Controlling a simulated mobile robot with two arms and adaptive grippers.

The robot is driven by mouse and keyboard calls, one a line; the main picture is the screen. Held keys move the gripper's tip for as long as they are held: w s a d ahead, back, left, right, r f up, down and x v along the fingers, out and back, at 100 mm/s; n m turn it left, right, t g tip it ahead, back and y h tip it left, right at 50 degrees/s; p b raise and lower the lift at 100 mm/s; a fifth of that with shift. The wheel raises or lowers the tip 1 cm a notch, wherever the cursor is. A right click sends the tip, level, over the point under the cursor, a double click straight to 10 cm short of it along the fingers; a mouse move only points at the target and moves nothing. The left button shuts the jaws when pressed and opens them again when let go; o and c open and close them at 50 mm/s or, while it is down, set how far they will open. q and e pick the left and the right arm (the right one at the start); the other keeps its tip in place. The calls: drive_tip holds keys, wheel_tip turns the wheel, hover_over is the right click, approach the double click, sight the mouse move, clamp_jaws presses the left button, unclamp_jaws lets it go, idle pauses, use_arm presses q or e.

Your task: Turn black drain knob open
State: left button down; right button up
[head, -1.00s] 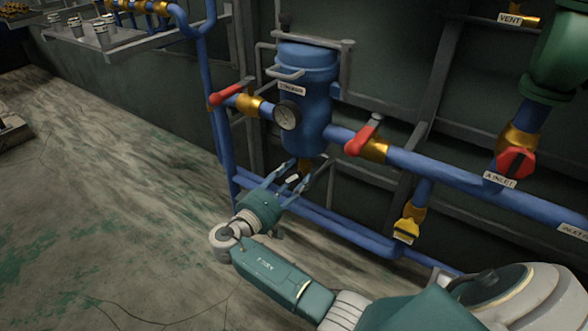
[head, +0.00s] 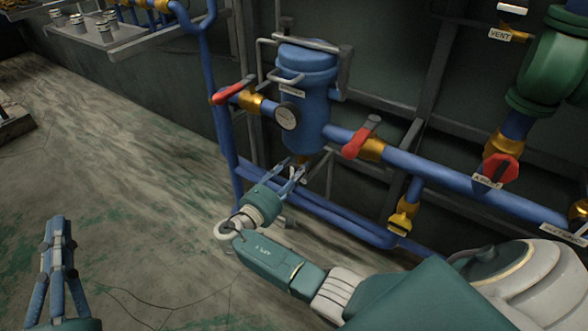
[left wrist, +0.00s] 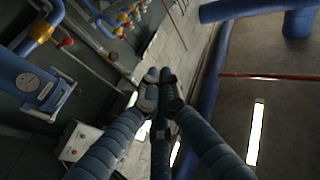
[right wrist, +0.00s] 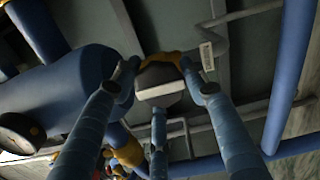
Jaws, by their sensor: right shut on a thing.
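The blue strainer vessel (head: 306,100) stands upright on the wall piping, with a brass drain fitting (head: 302,159) at its bottom. The black drain knob (right wrist: 158,82), with a pale bar on its face, shows in the right wrist view in front of a yellow fitting. My right gripper (head: 295,171) is below the vessel, shut on the knob with its fingers around the sides. The knob is mostly hidden by the fingers in the head view. My left gripper (head: 57,222) is shut and empty, far left over the floor; its fingertips meet in the left wrist view (left wrist: 160,77).
Red-handled valves sit left (head: 233,91) and right (head: 361,138) of the vessel. A round gauge (head: 286,117) is on its front. Blue pipes (head: 330,219) run low behind my right gripper. The floor (head: 130,185) at left is clear.

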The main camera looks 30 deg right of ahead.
use_arm(q)
drive_tip(key=shift+w+f, duration=0.15)
drive_tip(key=shift+f, duration=0.35)
use_arm(e)
drive_tip(key=shift+s+f, duration=0.15)
drive_tip(key=shift+f, duration=0.05)
drive_tip(key=o, duration=1.2)
drive_tip(key=shift+r, duration=0.15)
drive_tip(key=v, duration=1.2)
